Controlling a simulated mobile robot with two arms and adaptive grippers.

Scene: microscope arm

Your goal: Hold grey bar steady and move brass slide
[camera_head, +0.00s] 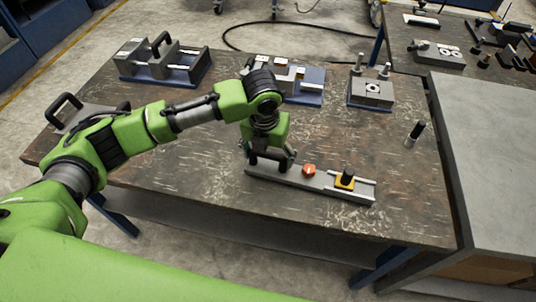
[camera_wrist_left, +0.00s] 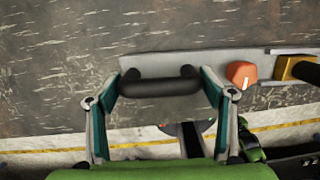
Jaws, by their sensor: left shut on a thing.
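The grey bar (camera_head: 327,189) lies on the table near its front edge, running slightly down to the right. In the left wrist view the bar (camera_wrist_left: 212,60) runs across the upper middle. A black handle (camera_wrist_left: 160,82) stands at its left end. My left gripper (camera_head: 269,160) is over that end, with its fingers shut on the two ends of the handle. The brass slide (camera_head: 345,183), with a black knob on top, sits toward the right end of the bar; it also shows at the right edge of the left wrist view (camera_wrist_left: 301,68). My right gripper is out of view.
An orange knob (camera_head: 309,170) sits on the bar between handle and slide. Several metal fixtures, including one with two posts (camera_head: 371,91), stand along the back of the table (camera_head: 215,155). A small black cylinder (camera_head: 415,133) stands at the right. The table around the slide is clear.

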